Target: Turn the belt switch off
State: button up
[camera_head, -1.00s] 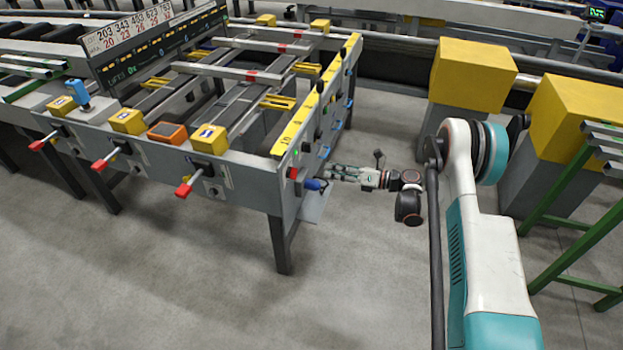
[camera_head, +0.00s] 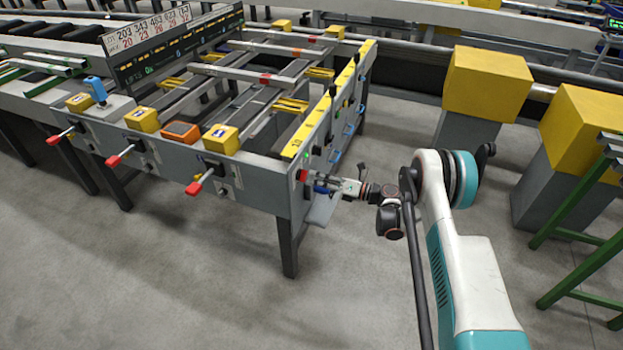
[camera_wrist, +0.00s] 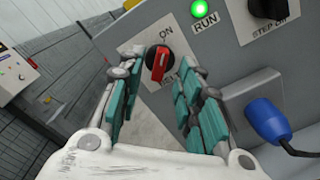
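The belt switch (camera_wrist: 158,62) is a red rotary knob on a black round base, set in the grey panel (camera_wrist: 240,62). The word ON is printed above it; the lettering below is partly hidden by a finger. The red knob stands near upright, slightly tilted. My gripper (camera_wrist: 160,95) is open in the wrist view, with its teal-padded fingers on either side of the knob in the picture. I cannot tell whether they touch it. In the head view my gripper (camera_head: 318,180) is at the near end of the table's right side panel, and the switch is hidden there.
A green RUN lamp (camera_wrist: 201,9) is lit above right of the switch. A black knob (camera_wrist: 268,8) marked STEP OFF is at top right. A blue plug (camera_wrist: 268,122) sticks out at lower right, close to the right finger. Yellow blocks on grey posts (camera_head: 487,80) stand right of the table.

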aim_at(302, 176)
jog(key=shift+x, duration=1.35)
jog(key=shift+c, duration=0.4)
grip_shut()
